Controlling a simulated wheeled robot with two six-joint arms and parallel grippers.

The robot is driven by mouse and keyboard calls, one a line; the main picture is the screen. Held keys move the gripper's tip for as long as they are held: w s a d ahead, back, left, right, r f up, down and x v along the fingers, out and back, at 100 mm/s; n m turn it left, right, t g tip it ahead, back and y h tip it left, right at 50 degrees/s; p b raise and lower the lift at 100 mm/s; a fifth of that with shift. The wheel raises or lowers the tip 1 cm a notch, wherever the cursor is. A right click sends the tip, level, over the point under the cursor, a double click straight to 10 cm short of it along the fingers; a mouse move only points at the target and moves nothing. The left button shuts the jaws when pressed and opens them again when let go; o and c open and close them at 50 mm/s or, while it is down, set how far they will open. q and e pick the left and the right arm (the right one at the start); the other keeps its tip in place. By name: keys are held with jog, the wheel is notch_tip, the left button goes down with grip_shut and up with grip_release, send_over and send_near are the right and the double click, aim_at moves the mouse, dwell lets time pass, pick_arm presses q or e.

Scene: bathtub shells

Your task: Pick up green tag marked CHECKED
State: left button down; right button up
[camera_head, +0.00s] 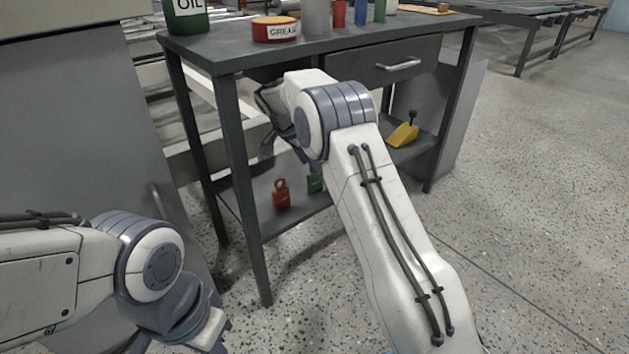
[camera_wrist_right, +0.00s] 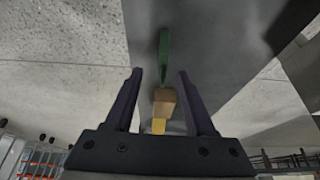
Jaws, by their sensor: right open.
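A green tag (camera_head: 315,182) stands on the lower shelf of the workbench, partly hidden behind my right arm; no lettering on it is readable. A green piece, probably the same tag, shows edge-on in the right wrist view (camera_wrist_right: 164,55), beyond the fingertips and roughly centred. My right gripper (camera_wrist_right: 159,75) is open, its two dark fingers apart. In the head view the right gripper (camera_head: 283,122) is below the tabletop, above the shelf, and partly hidden by its wrist. My left gripper is at the bottom left, mostly cut off, with its fingertips out of frame.
A red tag (camera_head: 281,195) stands left of the green one. A yellow object (camera_head: 403,133) lies farther right on the shelf. Above are the tabletop (camera_head: 240,47) and drawer (camera_head: 395,67). An orange-brown block (camera_wrist_right: 164,101) shows between my right fingers. Bench legs flank the shelf.

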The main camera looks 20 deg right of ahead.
aim_at(310, 173)
jog(key=f, duration=0.1)
jog(key=f+b, duration=0.1)
jog(key=w+f+b, duration=0.1)
jog(key=shift+d+f, duration=0.25)
jog(key=shift+f, duration=0.1)
jog(key=b+x, duration=0.3)
jog(key=x, duration=0.1)
jog(key=shift+s+f, duration=0.1)
jog(key=shift+f, duration=0.05)
jog(key=shift+d+f, duration=0.2)
jog(key=shift+f, duration=0.15)
jog(key=shift+r, duration=0.1)
grip_shut()
